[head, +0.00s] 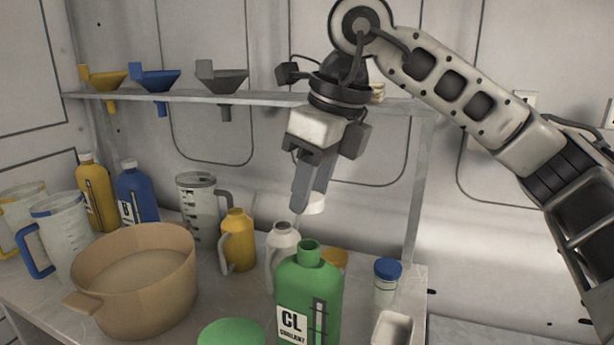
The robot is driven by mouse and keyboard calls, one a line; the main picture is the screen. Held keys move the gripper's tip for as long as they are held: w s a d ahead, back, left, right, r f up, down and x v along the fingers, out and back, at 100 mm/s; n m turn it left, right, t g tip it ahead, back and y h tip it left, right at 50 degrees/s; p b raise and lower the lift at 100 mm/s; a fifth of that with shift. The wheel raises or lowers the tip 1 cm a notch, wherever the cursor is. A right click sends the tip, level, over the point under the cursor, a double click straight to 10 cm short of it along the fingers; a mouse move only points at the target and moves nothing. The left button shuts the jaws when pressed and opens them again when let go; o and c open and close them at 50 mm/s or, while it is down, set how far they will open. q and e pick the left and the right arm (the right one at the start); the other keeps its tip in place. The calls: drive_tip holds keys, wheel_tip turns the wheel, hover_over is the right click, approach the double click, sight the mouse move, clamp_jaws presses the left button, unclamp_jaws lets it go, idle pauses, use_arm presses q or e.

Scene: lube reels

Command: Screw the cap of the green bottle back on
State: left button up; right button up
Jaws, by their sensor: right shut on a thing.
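The green bottle (308,297), labelled CL, stands upright at the front of the bench. Its green neck is bare, with no cap on it. My right gripper (310,201) points down above and slightly behind the neck in the picture. It is shut on a white cap (316,205), which shows partly behind the fingertips. The cap is apart from the bottle, with a clear gap above the neck. My left gripper is not in view.
A tan pot (135,290) stands at left. A green round lid (232,333) is beside the bottle at front left. A white jug (283,240) and a blue-lidded jar (387,281) stand close by. A shelf (250,98) with funnels runs behind.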

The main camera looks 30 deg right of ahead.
sight(314, 198)
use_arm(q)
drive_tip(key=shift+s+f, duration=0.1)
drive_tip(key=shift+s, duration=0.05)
use_arm(e)
drive_tip(key=shift+s, duration=0.1)
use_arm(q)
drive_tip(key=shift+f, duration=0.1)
use_arm(e)
drive_tip(key=shift+a+m, duration=0.1)
drive_tip(key=shift+m, duration=0.2)
drive_tip(key=shift+f+b, duration=0.55)
drive_tip(key=shift+b, duration=0.15)
drive_tip(key=shift+f+b, duration=0.85)
drive_tip(key=shift+f, duration=0.2)
drive_tip(key=shift+f+b, duration=1)
drive_tip(key=shift+f, duration=0.15)
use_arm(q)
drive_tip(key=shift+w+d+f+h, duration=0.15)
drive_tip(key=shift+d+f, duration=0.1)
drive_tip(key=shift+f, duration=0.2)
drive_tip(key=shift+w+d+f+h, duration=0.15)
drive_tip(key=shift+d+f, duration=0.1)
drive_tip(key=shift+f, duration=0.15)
use_arm(e)
drive_tip(key=shift+f, duration=0.1)
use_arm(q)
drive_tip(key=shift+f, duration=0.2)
